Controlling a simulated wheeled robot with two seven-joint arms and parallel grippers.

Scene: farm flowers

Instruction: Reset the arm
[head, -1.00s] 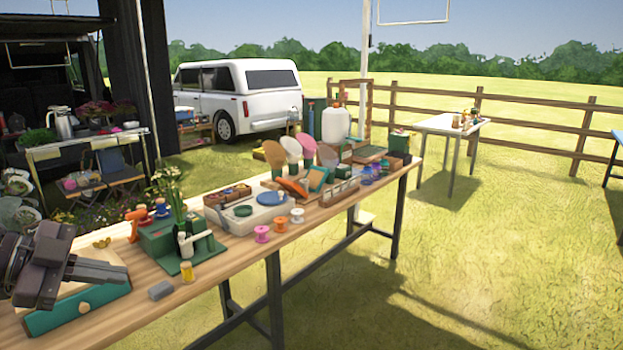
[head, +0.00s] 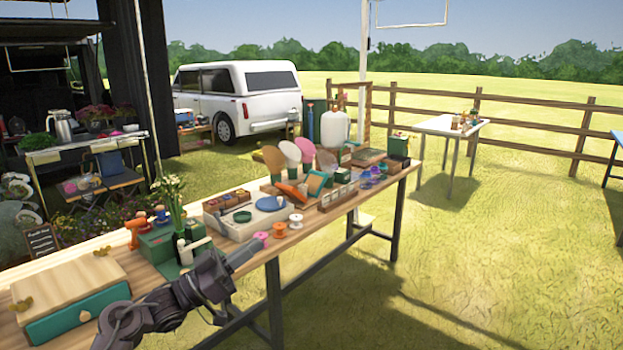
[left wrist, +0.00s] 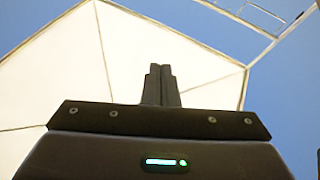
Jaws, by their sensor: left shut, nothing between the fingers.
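My left gripper (head: 245,252) shows in the head view at the table's front edge, its arm coming in from the lower left. Its fingers point up and to the right, overlapping the table edge in the picture close to a pink spool (head: 262,238). Nothing is held. In the left wrist view the two fingers (left wrist: 160,70) are together and empty, pointing up against a pale canopy and blue sky. My right gripper is in neither view.
Grass (head: 480,260) right of the table is clear. A smaller white table (head: 440,124) stands farther back.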

